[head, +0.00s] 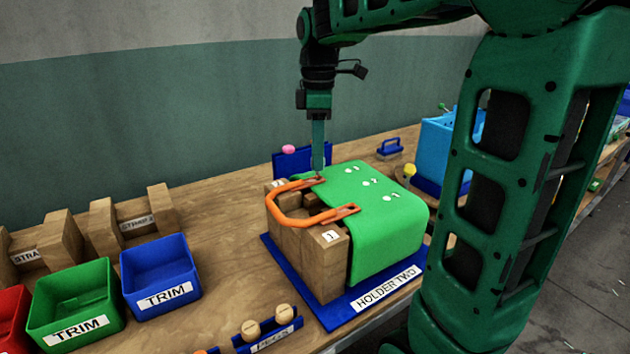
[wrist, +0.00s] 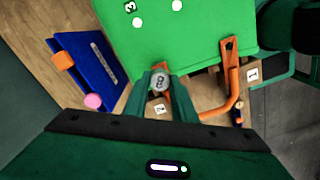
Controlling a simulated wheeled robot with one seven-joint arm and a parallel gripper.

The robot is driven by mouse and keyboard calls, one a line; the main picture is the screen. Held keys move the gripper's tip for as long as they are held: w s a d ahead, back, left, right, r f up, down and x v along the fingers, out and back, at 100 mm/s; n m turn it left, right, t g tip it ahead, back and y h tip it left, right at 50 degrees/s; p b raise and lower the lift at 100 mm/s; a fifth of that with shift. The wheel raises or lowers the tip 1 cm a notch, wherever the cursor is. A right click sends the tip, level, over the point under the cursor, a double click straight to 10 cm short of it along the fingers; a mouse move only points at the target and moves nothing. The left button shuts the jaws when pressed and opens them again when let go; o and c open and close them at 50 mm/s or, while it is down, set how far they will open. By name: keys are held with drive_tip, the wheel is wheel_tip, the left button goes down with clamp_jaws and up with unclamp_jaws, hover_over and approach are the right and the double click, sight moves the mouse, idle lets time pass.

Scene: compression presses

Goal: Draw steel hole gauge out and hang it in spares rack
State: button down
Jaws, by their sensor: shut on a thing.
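My gripper (head: 318,170) points down at the back left corner of the green cover on the holder. In the wrist view its fingers (wrist: 161,88) are shut on a small grey round piece with a dark mark, probably the steel hole gauge (wrist: 161,80). It sits beside one end of the orange U-shaped bar (head: 283,196) and the cover's edge. Whether it is clear of the holder I cannot tell. A blue upright board (head: 290,162), possibly the spares rack, stands behind the holder; in the wrist view it (wrist: 82,62) carries an orange peg and a pink peg.
The wooden holder (head: 322,265) stands on a blue base labelled HOLDER TWO (head: 345,316), under the green cover (head: 390,230). Blue (head: 160,280) and green (head: 75,306) TRIM bins are at left. A light blue bin (head: 450,150) is behind right.

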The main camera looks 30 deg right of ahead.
drive_tip(key=shift+r, duration=0.1)
drive_tip(key=shift+r, duration=1.9)
drive_tip(key=shift+s, duration=0.1)
